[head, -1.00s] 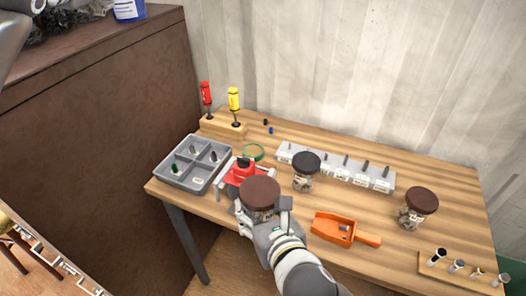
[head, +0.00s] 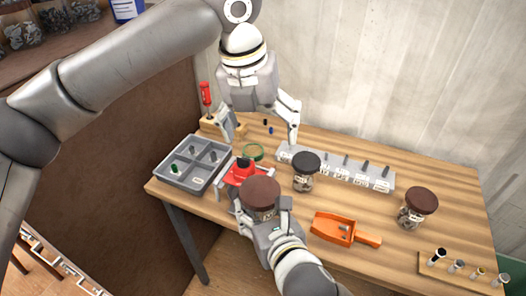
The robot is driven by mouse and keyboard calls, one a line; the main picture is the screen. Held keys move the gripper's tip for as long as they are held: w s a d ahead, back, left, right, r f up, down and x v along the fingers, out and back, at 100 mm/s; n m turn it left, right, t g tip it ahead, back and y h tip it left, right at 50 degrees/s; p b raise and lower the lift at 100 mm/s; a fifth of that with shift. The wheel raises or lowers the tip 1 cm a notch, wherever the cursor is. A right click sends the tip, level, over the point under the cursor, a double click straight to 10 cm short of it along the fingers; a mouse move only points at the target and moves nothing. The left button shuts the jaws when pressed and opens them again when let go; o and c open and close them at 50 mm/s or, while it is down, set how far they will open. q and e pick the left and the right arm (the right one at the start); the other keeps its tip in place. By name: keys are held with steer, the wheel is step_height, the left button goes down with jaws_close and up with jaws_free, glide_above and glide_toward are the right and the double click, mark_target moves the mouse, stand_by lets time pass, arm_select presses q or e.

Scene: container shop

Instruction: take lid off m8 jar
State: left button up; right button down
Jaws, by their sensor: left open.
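A glass jar with a brown lid (head: 261,191) is between the fingers of my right gripper (head: 263,211), at the table's front edge; the gripper appears shut on the jar's body. The lid sits on top of the jar, and the gripper hides most of the glass. My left gripper (head: 264,136) reaches down from above, open and empty, beyond that jar and above the back of the table. A black-lidded jar (head: 305,172) and another brown-lidded jar (head: 417,207) stand on the table to the right. I cannot read which jar is m8.
A red vise (head: 240,173) is just behind the held jar. A grey divided tray (head: 171,181) is at left, an orange scoop (head: 334,228) at right front. A grey bolt rack (head: 345,172) and green ring (head: 253,151) lie behind. A wooden peg holder (head: 440,268) is at front right.

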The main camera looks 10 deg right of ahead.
mark_target(263, 189)
arm_select(q)
steer(key=s+m, duration=0.1)
steer(key=s+f+y, duration=0.1)
steer(key=s, duration=0.1)
steer(key=s+m+g, duration=0.1)
steer(key=s, duration=0.1)
steer(key=shift+a+f+m+y, duration=0.15)
steer(key=shift+f+m+y, duration=0.15)
steer(key=shift+s+f, duration=0.1)
steer(key=shift+f, duration=0.15)
step_height(263, 189, down, 8)
steer(key=shift+r, duration=0.25)
steer(key=shift+c, duration=0.5)
